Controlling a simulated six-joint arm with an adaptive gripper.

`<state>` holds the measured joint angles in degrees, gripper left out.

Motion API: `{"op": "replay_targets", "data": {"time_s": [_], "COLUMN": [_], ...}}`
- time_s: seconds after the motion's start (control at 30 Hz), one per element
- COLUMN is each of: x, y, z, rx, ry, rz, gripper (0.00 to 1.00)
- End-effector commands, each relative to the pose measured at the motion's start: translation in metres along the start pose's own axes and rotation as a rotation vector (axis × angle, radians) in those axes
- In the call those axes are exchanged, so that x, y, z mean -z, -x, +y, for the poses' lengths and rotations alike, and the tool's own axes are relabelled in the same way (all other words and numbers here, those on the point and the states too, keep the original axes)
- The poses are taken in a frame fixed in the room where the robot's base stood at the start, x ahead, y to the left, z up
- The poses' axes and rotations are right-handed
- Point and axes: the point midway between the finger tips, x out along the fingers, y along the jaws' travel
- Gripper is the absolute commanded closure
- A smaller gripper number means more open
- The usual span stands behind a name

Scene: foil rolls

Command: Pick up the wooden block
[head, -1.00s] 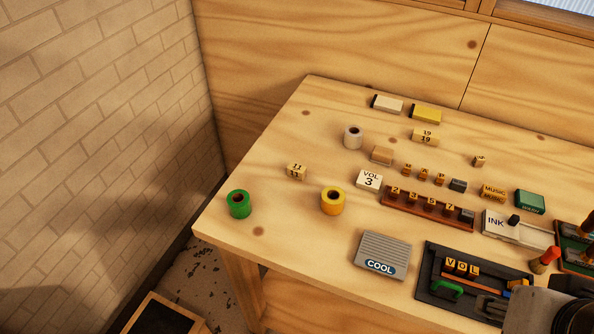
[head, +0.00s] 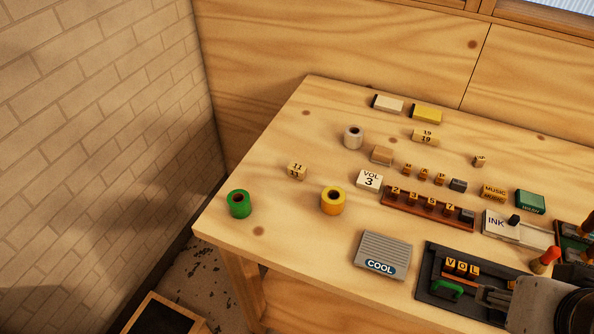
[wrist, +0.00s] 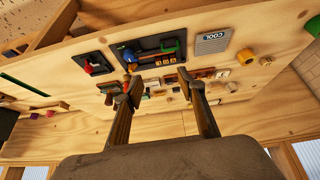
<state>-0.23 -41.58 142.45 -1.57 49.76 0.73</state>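A plain wooden block (head: 382,155) lies on the table in the head view, between the grey-white roll and the VOL 3 block. Its outline is too small to pick out surely in the wrist view. My gripper (head: 490,297) is at the lower right of the head view, over the dark VOL tray, far in front and to the right of the plain block. In the wrist view my gripper (wrist: 163,92) has its two fingers spread apart with nothing between them.
Green (head: 239,204), yellow (head: 333,200) and grey-white (head: 353,137) rolls stand on the table. A VOL 3 block (head: 369,179), a brown number rack (head: 425,212), a grey COOL box (head: 382,255) and the dark VOL tray (head: 434,286) lie nearby. The front left is mostly clear.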

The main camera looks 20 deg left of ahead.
Motion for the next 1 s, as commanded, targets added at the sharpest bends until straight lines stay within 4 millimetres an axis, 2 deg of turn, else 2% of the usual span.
{"op": "replay_targets", "data": {"time_s": [0.17, 0.33, 0.53, 0.77, 1.0], "x": [0.034, 0.083, 0.144, 0.21, 0.271], "y": [-0.006, -0.015, -0.027, -0.044, -0.066], "z": [0.01, 0.02, 0.022, 0.01, -0.018], "rx": [-0.045, -0.096, -0.134, -0.143, -0.112], "ry": [0.028, 0.074, 0.145, 0.24, 0.352], "rz": [0.049, 0.127, 0.226, 0.34, 0.453], "gripper": [0.6, 0.6, 0.6, 0.6, 0.6]}}
